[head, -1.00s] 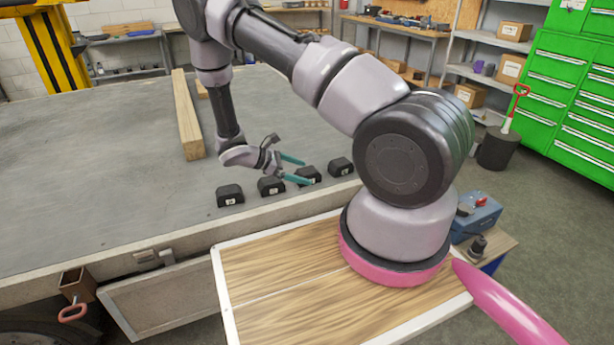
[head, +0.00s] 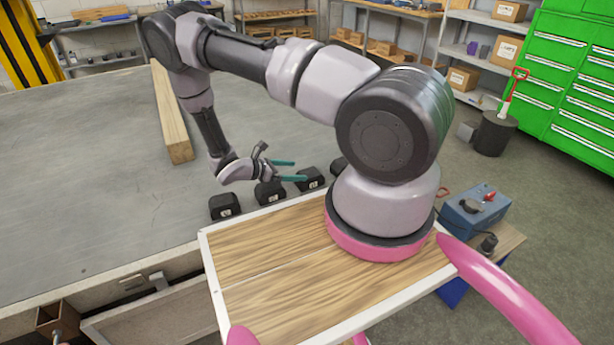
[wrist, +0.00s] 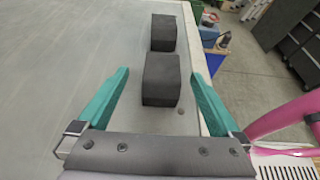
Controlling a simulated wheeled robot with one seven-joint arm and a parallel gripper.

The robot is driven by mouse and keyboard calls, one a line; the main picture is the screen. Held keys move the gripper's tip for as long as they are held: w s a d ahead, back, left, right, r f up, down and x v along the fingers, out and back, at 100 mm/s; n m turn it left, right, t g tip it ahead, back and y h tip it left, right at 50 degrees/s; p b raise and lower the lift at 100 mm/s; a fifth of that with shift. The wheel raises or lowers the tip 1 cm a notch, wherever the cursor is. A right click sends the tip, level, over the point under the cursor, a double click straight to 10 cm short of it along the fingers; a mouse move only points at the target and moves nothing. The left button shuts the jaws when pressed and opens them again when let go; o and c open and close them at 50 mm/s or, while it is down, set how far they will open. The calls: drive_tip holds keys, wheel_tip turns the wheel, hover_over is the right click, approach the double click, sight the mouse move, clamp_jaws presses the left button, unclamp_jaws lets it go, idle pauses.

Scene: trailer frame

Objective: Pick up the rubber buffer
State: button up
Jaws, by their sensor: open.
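Several black rubber buffers stand in a row near the trailer bed's edge: one at the left end (head: 224,206), a second (head: 270,192), a third (head: 310,178), and one at the right end (head: 338,165), partly hidden by my arm. My gripper (head: 299,170) is open and empty, with teal fingers by the third buffer. In the wrist view, a nearer buffer (wrist: 161,82) appears between the open fingers, and a farther buffer (wrist: 163,33) lies beyond it. I cannot tell how high the fingers are above the bed.
The grey trailer bed (head: 90,180) is mostly clear. A wooden beam (head: 172,115) lies on it behind my gripper. The bed's edge runs close to the buffers. A blue toolbox (head: 473,213) stands at right. Green drawer cabinets (head: 560,90) and shelves stand at the back.

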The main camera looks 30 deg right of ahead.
sight(316, 173)
drive_tip(key=x, duration=1)
drive_tip(key=shift+s+a+f, duration=0.15)
drive_tip(key=shift+s+f, duration=0.05)
clamp_jaws()
